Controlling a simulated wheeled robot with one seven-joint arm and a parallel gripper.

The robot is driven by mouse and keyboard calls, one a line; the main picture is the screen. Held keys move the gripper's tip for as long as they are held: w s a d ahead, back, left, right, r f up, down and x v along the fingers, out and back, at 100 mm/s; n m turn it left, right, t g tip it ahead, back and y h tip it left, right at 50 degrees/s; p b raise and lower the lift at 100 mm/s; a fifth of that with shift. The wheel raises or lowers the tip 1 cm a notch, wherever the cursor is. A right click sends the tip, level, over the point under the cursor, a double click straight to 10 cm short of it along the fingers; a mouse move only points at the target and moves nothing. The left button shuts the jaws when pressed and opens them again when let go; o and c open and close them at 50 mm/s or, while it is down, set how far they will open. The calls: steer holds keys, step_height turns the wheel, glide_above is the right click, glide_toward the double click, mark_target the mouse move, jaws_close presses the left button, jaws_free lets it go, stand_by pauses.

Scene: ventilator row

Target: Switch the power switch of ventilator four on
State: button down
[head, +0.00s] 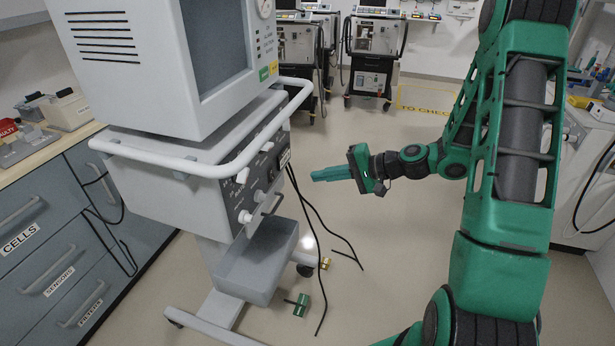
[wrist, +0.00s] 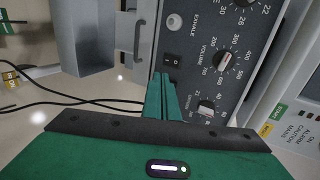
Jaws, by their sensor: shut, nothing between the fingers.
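The ventilator (head: 165,70) stands at the left in the head view, with a dark control panel (head: 250,175) below its screen housing. In the wrist view the panel (wrist: 215,65) fills the right side, turned sideways. A small black rocker switch (wrist: 172,60) with white marks sits on it, near the EXHALE label; I cannot tell which way it is set. My gripper (head: 314,175) is shut and empty, to the right of the panel. In the wrist view its fingertips (wrist: 160,76) appear just below the switch; I cannot tell whether they touch anything.
White and black knobs (wrist: 222,59) surround the switch. A white handle rail (head: 225,165) runs above the panel and a grey tray (head: 255,265) hangs below. Black cables (head: 312,225) trail to the floor.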

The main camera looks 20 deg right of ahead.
glide_toward(273, 179)
steer(key=f+x, duration=0.1)
steer(key=x, duration=0.4)
steer(key=shift+w+a+r, duration=0.15)
steer(key=shift+w+a, duration=0.25)
steer(key=shift+a, duration=0.2)
steer(key=shift+d, duration=0.15)
